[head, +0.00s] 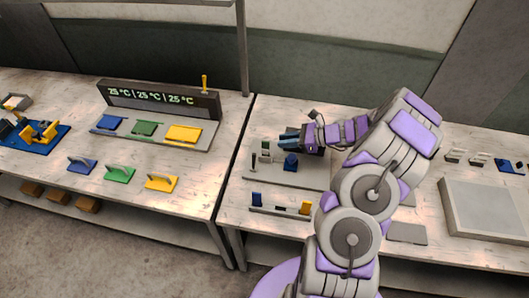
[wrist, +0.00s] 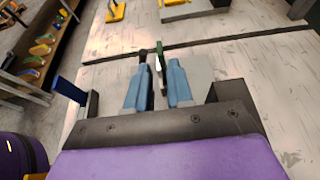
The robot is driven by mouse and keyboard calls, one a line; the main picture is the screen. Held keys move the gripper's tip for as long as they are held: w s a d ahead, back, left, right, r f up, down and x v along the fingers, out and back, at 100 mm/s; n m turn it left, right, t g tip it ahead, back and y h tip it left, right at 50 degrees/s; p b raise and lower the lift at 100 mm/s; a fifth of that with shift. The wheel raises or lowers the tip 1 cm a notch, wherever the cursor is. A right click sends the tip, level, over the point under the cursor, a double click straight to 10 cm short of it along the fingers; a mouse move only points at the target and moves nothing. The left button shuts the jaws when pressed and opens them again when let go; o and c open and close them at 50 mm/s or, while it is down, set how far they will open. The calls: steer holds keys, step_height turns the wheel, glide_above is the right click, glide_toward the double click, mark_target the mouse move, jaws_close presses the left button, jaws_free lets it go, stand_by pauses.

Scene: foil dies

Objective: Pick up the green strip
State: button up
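A small green strip (head: 265,146) stands upright on a grey board on the right-hand table. In the wrist view the green strip (wrist: 160,52) shows edge-on, with a pale lower part reaching down between the finger tips. My gripper (head: 285,139) points left, just above and right of it. In the wrist view my gripper (wrist: 160,78) has its two blue fingers apart, one on each side of the strip's line. A gap shows on the left of the strip. The right finger is very close to it; contact cannot be told.
A dark post (head: 253,163) and a blue block (head: 291,162) stand on the same grey board (head: 290,178). A low rack with blue and yellow strips (head: 280,209) lies in front. The left table holds a display (head: 160,100) and coloured dies (head: 120,175).

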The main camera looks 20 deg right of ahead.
mark_target(263, 145)
steer(key=x, duration=0.3)
steer(key=b+x, duration=0.1)
steer(key=x, duration=0.5)
steer(key=shift+f+b, duration=0.35)
steer(key=shift+f, duration=0.15)
steer(key=shift+w+a+f, duration=0.2)
steer(key=shift+w+a, duration=0.1)
steer(key=shift+a, duration=0.1)
steer(key=shift+d, duration=0.1)
steer(key=shift+c, duration=0.3)
steer(key=shift+c, duration=0.8)
jaws_close()
